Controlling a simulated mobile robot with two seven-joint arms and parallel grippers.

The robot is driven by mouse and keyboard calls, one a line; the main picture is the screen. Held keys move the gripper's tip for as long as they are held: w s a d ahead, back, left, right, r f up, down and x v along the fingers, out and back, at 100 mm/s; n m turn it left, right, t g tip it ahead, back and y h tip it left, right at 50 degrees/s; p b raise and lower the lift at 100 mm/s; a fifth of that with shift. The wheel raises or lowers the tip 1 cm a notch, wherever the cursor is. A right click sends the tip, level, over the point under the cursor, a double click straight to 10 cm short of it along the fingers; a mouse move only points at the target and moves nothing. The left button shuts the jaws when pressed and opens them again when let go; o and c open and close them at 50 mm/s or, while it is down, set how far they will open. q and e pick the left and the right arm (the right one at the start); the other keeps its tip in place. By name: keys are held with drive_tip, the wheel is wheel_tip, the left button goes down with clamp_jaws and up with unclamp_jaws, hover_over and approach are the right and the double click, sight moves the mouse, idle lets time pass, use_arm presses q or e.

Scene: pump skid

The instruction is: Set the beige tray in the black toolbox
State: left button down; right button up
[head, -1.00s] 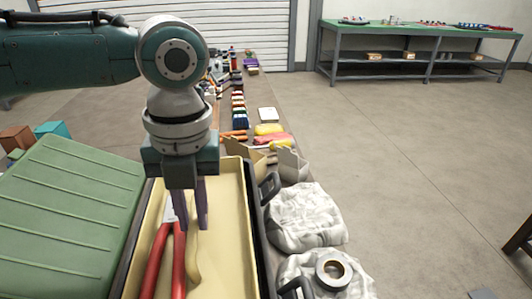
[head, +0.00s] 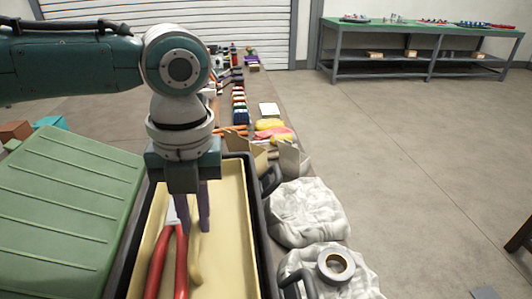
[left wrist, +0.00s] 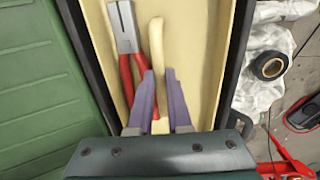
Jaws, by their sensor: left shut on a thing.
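The beige tray (head: 234,225) is inside the outline of the black toolbox (head: 261,217), whose dark rim shows around the tray's far end and sides. I cannot tell whether the tray rests on the toolbox. My left gripper (head: 193,226) points down over the tray's middle. In the left wrist view its purple fingers (left wrist: 159,76) are shut on the tray's tan, raised grip bar (left wrist: 156,42). Red-handled pliers (head: 167,262) lie in the tray, left of the bar; they also show in the left wrist view (left wrist: 125,30). My right gripper is out of view.
The toolbox's green lid (head: 62,215) lies open at the left. Crumpled white bags (head: 308,212) and a roll of tape (head: 335,264) sit close on the right. Open cardboard boxes (head: 290,160) and other goods stand beyond the far end.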

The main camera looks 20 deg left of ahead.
sight(205, 241)
use_arm(q)
drive_tip(key=shift+f+b, duration=0.55)
drive_tip(key=shift+f, duration=0.35)
drive_tip(key=c, duration=0.8)
unclamp_jaws()
drive_tip(key=shift+o, duration=0.2)
wheel_tip(205, 241, up, 10)
drive_tip(key=shift+w+d+p, duration=0.2)
drive_tip(key=shift+d+p, duration=0.05)
drive_tip(key=shift+p, duration=0.2)
